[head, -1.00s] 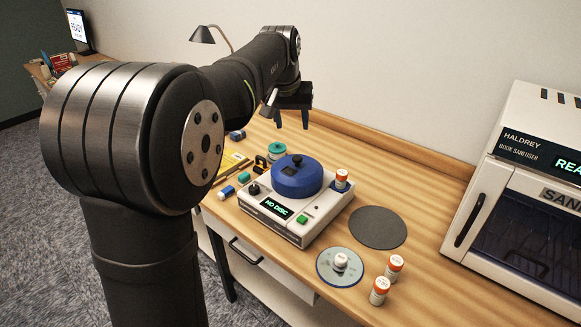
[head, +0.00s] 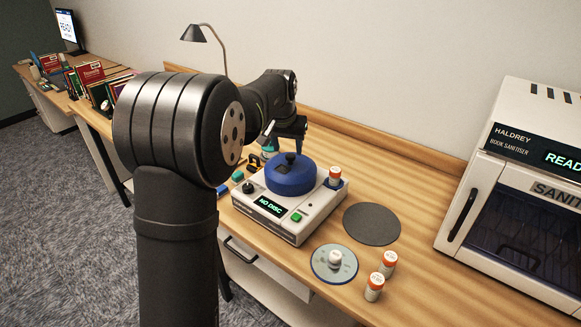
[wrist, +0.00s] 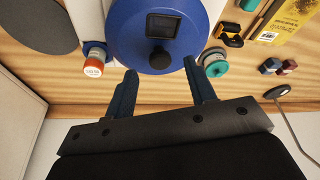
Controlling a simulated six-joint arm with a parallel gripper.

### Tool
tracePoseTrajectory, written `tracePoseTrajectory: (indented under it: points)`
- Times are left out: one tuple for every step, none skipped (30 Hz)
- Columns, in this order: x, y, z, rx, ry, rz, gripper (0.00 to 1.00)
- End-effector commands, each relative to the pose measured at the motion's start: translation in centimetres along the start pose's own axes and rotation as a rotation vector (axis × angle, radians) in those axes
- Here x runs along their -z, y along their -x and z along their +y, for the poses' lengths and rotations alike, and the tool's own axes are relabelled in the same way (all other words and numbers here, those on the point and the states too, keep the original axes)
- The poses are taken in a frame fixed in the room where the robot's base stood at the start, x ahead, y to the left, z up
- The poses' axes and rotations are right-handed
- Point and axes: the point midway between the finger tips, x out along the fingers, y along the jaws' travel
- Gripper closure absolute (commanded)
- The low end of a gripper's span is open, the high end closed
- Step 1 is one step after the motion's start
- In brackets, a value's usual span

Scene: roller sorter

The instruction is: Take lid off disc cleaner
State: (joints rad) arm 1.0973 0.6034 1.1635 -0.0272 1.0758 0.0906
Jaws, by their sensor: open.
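The disc cleaner (head: 272,215) is a white box with a green "NO DISC" display, standing on the wooden bench. Its round blue lid (head: 291,182) sits on top, with a black knob in the middle. In the wrist view the lid (wrist: 135,45) fills the upper middle, with a dark window and a black knob (wrist: 159,57). My gripper (head: 287,143) is behind and above the lid in the head view. In the wrist view my gripper (wrist: 163,82) is open and empty, its two blue fingers at the lid's near edge, apart from the knob.
An orange-capped bottle (head: 335,176) stands at the cleaner's right corner. The book sanitiser (head: 520,190) stands far right.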

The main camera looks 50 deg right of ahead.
Motion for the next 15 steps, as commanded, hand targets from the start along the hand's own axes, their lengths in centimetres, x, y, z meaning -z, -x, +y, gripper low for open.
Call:
tracePoseTrajectory:
  points:
    - [0.0, -0.3, 0.0, 0.000, 0.000, -0.001, 0.50]
    - [0.1, -0.5, 0.1, 0.000, 0.000, -0.001, 0.50]
    - [0.1, -0.9, 0.1, 0.000, 0.000, -0.001, 0.50]
    - [0.1, -1.3, 0.1, 0.000, 0.000, -0.001, 0.50]
    - [0.2, -1.7, 0.1, 0.000, 0.000, -0.003, 0.50]
    - [0.3, -2.3, 0.2, 0.000, 0.000, -0.003, 0.50]
    - [0.3, -2.8, 0.2, 0.000, 0.000, -0.003, 0.50]
    - [0.4, -3.3, 0.2, 0.000, 0.000, -0.003, 0.50]
    - [0.4, -3.9, 0.2, 0.000, 0.000, -0.003, 0.50]
    - [0.4, -4.3, 0.2, 0.000, 0.000, -0.003, 0.50]
    - [0.4, -4.6, 0.2, 0.000, 0.000, -0.002, 0.50]
    - [0.4, -4.9, 0.2, 0.000, 0.000, -0.001, 0.50]
    - [0.4, -5.1, 0.2, 0.000, 0.000, 0.000, 0.50]
    - [0.4, -5.1, 0.2, 0.000, 0.000, 0.000, 0.50]
    - [0.4, -5.1, 0.2, 0.000, 0.000, 0.001, 0.50]
